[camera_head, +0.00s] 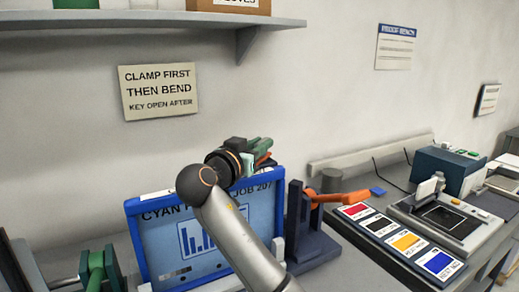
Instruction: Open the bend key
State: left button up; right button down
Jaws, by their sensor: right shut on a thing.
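My right arm rises from the bottom centre, and its gripper (258,157) is at the top edge of the blue-framed panel. It is shut on a green part (259,147), mostly hidden by the wrist and fingers. A bit of orange shows beside the fingers; I cannot tell what it belongs to. I cannot make out a bend key by name. An orange lever (342,197) reaches right from a dark blue upright fixture (297,222), apart from my gripper. My left gripper is not in view.
The blue-framed panel (133,225) marked JOB 207 stands on the bench behind my arm. A green clamp-like part (97,268) is at lower left. Colour cards (405,243) and a blue-grey machine (445,168) are at right. A shelf (150,20) overhangs the upper left.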

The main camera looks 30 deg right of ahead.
jog(key=shift+w+a+m+g+h, duration=0.1)
jog(key=shift+m+g+h, duration=0.35)
jog(key=shift+g, duration=0.25)
jog(key=c, duration=0.8)
grip_release()
jog(key=shift+o, duration=0.2)
jog(key=b+v, duration=0.2)
jog(key=v, duration=1)
jog(key=shift+a+b, duration=0.2)
jog(key=shift+b, duration=0.1)
